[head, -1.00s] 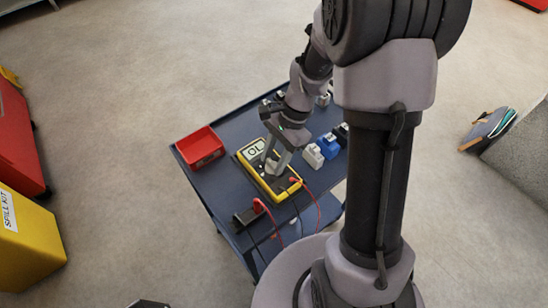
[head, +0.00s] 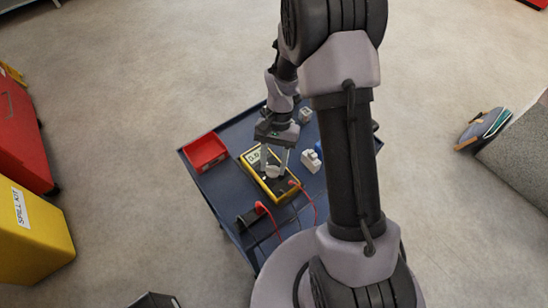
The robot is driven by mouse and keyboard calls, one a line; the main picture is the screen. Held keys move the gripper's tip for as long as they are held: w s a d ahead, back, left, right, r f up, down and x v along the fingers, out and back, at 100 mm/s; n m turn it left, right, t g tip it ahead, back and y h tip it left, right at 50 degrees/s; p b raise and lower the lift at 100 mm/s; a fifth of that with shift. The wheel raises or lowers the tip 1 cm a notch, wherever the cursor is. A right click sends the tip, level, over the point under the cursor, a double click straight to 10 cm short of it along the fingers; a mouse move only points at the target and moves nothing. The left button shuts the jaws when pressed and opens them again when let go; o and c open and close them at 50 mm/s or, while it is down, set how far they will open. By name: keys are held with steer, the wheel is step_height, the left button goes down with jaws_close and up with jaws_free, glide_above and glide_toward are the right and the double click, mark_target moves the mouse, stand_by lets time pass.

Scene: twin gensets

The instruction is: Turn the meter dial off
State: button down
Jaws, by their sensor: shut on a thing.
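The yellow-edged meter (head: 282,197) lies on the blue cart top (head: 222,190). Its display (head: 254,157) shows a reading too small to make out. The pale round dial (head: 272,173) is at the middle of the meter, between my gripper's fingers. My gripper (head: 274,170) points down over the meter and is shut on the dial, one finger on each side. The dial's pointer and markings are too small to read.
A red tray (head: 205,152) sits left of the meter. A white block (head: 311,160) stands to the right. Red leads (head: 306,197) and a black probe block (head: 247,217) lie at the front. A yellow spill kit bin (head: 40,243) stands on the floor at left.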

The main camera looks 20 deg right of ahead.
steer(key=n+h+p, duration=0.1)
steer(key=n, duration=0.1)
steer(key=n+h+p, duration=0.1)
steer(key=n+p, duration=0.1)
steer(key=n, duration=0.1)
steer(key=shift+a+r+n+g, duration=0.15)
steer(key=shift+n+g, duration=0.15)
steer(key=shift+g, duration=0.1)
steer(key=shift+a+n+h+p, duration=0.1)
steer(key=shift+n+h+p, duration=1)
steer(key=shift+n, duration=1.2)
steer(key=c, duration=0.8)
jaws_free()
steer(key=shift+c, duration=0.2)
steer(key=p+v, duration=0.5)
steer(key=v, duration=1.2)
steer(key=shift+r, duration=0.15)
